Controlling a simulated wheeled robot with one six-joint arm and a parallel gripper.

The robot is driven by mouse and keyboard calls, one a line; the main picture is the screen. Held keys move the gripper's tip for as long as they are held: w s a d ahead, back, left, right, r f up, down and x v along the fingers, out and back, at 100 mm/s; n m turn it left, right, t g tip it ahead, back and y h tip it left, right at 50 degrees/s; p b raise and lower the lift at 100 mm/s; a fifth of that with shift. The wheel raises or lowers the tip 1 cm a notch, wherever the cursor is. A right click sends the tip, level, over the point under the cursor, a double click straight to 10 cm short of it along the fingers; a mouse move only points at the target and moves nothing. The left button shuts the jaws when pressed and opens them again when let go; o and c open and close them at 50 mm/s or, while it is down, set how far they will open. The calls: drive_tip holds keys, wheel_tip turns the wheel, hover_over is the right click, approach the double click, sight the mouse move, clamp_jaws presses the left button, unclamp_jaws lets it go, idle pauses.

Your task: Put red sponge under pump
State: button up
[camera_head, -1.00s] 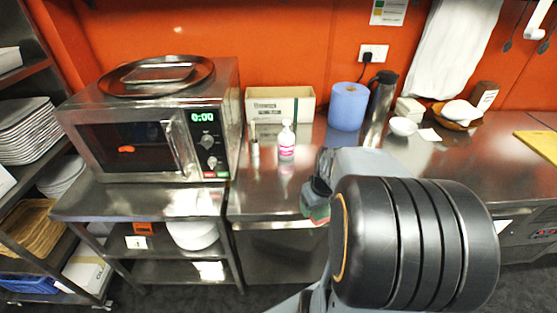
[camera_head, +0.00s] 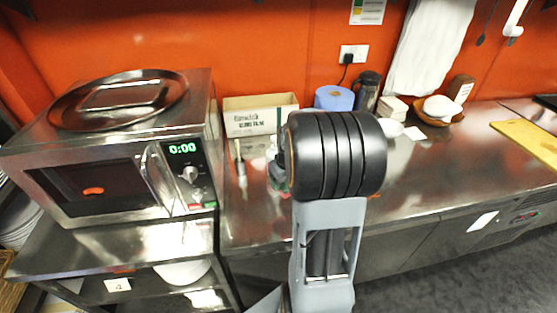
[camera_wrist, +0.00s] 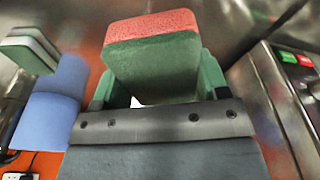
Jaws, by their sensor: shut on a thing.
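In the wrist view my gripper (camera_wrist: 155,82) is shut on the red sponge (camera_wrist: 152,24), a block with a red face and a green body. In the head view my gripper (camera_head: 278,180) is a small, partly hidden shape over the counter beside the microwave, and the sponge cannot be made out clearly there. The pump bottle, white with a pink label in the earlier head frame, is now mostly or wholly hidden by my arm and gripper. I cannot tell the gap between sponge and bottle.
The microwave (camera_head: 110,150) stands left of my gripper. A cardboard box (camera_head: 258,116), a blue paper roll (camera_head: 334,98) and a dark flask (camera_head: 367,92) stand along the wall. A small slim container (camera_head: 240,165) is close to my gripper.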

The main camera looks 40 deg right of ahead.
drive_tip(key=w+d+p, duration=0.1)
drive_tip(key=w, duration=0.2)
drive_tip(key=w+d+p, duration=0.1)
drive_tip(key=w+d, duration=0.1)
drive_tip(key=w, duration=0.1)
drive_tip(key=w+d+p, duration=0.1)
drive_tip(key=w, duration=0.1)
drive_tip(key=shift+w+d, duration=0.15)
drive_tip(key=shift+w, duration=0.25)
drive_tip(key=shift+s+p, duration=0.1)
drive_tip(key=shift+p, duration=0.2)
drive_tip(key=shift+f, duration=0.1)
drive_tip(key=shift+f, duration=0.1)
drive_tip(key=shift+f+b, duration=0.55)
drive_tip(key=shift+b, duration=0.1)
drive_tip(key=o, duration=0.9)
